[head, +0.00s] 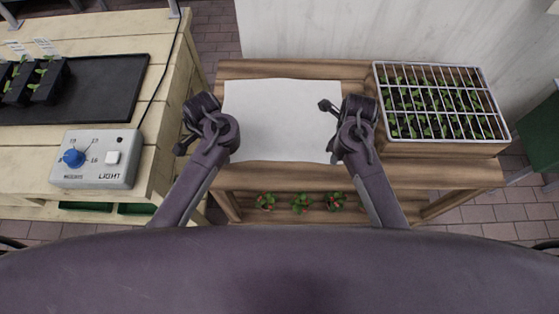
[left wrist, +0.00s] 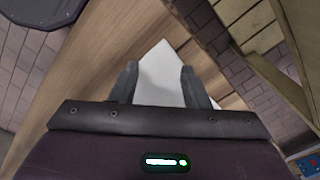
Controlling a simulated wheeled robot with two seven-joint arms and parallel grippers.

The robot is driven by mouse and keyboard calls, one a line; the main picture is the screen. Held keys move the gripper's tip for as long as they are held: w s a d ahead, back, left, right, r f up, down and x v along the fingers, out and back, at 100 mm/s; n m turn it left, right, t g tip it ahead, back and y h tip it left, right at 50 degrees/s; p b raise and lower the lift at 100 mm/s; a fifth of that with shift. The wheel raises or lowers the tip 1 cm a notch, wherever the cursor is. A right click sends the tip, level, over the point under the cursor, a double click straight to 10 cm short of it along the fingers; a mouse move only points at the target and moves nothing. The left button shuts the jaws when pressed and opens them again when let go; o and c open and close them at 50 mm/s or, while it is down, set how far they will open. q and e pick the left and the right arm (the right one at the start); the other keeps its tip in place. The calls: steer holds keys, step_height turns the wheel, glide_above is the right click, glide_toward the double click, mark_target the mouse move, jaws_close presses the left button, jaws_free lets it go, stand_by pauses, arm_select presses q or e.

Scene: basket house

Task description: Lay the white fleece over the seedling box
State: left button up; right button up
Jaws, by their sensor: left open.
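The white fleece (head: 278,115) lies flat on the wooden table, left of the seedling box. The seedling box (head: 440,102) holds rows of green seedlings under a white wire grid, and no fleece is on it. My left gripper (head: 200,106) is by the fleece's left edge. In the left wrist view my left gripper (left wrist: 158,76) is open, with a corner of the fleece (left wrist: 163,65) showing between and beyond its fingers. My right gripper (head: 358,108) is by the fleece's right edge, between fleece and box.
The wooden table (head: 290,70) has a lower shelf with small red-and-green plants (head: 300,203). At left, a pale bench carries a black mat (head: 95,90), seedling pots (head: 48,80) and a control box (head: 97,158) with a blue knob. A white wall stands behind the table.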

arm_select(q)
steer(key=shift+f, duration=0.15)
arm_select(e)
steer(key=shift+f, duration=0.1)
arm_select(q)
steer(key=shift+f, duration=0.2)
arm_select(e)
steer(key=shift+f, duration=0.2)
arm_select(q)
steer(key=shift+s+r, duration=0.1)
steer(key=shift+r, duration=0.05)
steer(key=shift+c, duration=0.6)
arm_select(e)
steer(key=shift+r, duration=0.15)
steer(key=shift+c, duration=0.6)
arm_select(q)
jaws_close()
arm_select(e)
jaws_close()
arm_select(q)
steer(key=shift+r, duration=0.1)
arm_select(e)
steer(key=shift+r, duration=0.1)
